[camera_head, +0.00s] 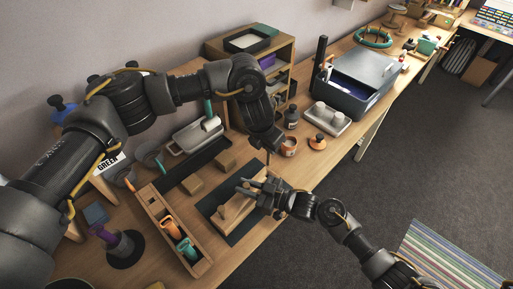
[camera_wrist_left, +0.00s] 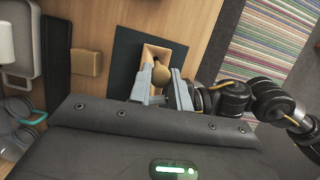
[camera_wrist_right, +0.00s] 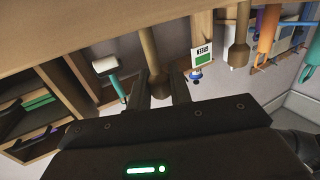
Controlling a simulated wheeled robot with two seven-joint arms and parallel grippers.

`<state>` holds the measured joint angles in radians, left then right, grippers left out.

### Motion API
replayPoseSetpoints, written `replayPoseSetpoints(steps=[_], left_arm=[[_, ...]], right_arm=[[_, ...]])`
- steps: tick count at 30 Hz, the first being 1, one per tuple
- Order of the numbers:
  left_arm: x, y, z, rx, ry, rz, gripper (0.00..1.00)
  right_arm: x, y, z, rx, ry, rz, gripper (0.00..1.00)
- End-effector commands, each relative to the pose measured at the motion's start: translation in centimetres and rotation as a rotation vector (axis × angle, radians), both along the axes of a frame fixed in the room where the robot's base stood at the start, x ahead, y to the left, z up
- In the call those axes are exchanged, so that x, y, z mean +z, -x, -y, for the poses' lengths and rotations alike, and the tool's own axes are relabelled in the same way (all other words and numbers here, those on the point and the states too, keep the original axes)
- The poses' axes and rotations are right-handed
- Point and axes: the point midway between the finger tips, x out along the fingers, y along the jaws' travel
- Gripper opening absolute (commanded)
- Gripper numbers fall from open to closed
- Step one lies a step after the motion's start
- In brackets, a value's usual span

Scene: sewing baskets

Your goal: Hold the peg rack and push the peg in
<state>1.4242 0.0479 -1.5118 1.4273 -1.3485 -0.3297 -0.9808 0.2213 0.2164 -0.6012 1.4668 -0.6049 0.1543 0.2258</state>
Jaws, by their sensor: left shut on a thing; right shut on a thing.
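The wooden peg rack (camera_head: 234,211) lies on a dark mat on the workbench. It also shows in the left wrist view (camera_wrist_left: 152,52), with a round-topped peg (camera_wrist_left: 160,75) standing at it. My left gripper (camera_head: 268,170) comes down from above and is shut on the rack near its far end; the bench-side contact is partly hidden. My right gripper (camera_head: 243,186) reaches in from the right, low over the rack, and is shut on a wooden peg (camera_wrist_right: 153,50). A second peg (camera_wrist_right: 237,35) stands apart beside it. How deep the held peg sits cannot be told.
A wooden tray with orange and teal tools (camera_head: 176,232) lies left of the mat. Small wood blocks (camera_head: 226,161) lie behind it. A jar (camera_head: 289,146) and a grey toolbox (camera_head: 352,83) stand farther back. The bench's front edge is close under my right arm.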

Motion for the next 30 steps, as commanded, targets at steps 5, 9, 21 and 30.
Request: replayPoseSetpoints(steps=[5, 9, 21, 30], left_arm=[[-0.3, 0.0, 0.0, 0.001, 0.0, -0.001, 0.0], [-1.2, 0.0, 0.0, 0.002, 0.0, -0.002, 0.0], [-4.9, 0.0, -0.1, 0.002, 0.0, -0.001, 0.0], [-6.3, 0.0, 0.0, 0.001, 0.001, -0.001, 0.0]], right_arm=[[0.0, 0.0, 0.0, -0.001, 0.001, 0.001, 0.01], [0.0, 0.0, 0.0, -0.001, 0.001, 0.001, 0.01], [0.0, 0.0, 0.0, -0.001, 0.0, 0.001, 0.01], [0.0, 0.0, 0.0, -0.001, 0.0, 0.0, 0.01]])
